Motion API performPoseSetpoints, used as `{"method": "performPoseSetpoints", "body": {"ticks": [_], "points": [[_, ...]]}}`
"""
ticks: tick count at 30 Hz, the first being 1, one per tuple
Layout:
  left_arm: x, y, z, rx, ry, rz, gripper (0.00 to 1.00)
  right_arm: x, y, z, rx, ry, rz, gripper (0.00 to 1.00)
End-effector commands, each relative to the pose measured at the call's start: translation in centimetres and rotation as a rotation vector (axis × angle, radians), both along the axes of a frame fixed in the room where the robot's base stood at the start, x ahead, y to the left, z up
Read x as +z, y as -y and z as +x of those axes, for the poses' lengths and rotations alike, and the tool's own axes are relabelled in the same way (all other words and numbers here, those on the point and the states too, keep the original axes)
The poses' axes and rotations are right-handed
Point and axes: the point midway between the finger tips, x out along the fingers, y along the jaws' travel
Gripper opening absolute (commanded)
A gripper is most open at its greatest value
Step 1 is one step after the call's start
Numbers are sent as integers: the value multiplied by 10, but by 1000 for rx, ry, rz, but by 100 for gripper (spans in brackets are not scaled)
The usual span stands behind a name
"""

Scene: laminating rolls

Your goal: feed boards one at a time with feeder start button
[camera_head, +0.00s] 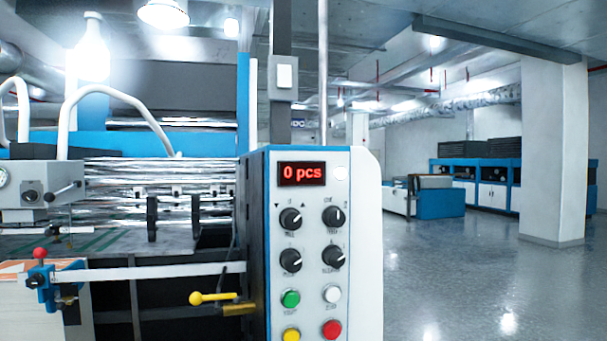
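A control panel (316,216) stands upright in the middle of the head view. Its red display (302,173) reads "0 pcs". Below are several black knobs, then a green button (291,298), a white button (332,294), a yellow button (291,335) and a red button (332,329). The labels under the buttons are too small to read surely. A stack of boards (30,312) seems to lie at the lower left, partly cut off by the frame edge. Neither of my grippers is in view.
The laminating machine's shiny rolls (150,172) lie left of the panel. A metal bar (150,272) and a yellow-handled lever (212,297) cross in front. Open grey floor (450,280) lies to the right, with a white pillar (552,150) and blue machines behind.

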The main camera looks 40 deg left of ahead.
Motion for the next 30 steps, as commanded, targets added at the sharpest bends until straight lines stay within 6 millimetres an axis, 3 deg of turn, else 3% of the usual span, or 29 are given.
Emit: {"method": "performPoseSetpoints", "body": {"ticks": [1,12,30], "points": [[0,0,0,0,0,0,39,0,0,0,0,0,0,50],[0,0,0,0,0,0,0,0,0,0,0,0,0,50],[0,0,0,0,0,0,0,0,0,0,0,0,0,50]]}}
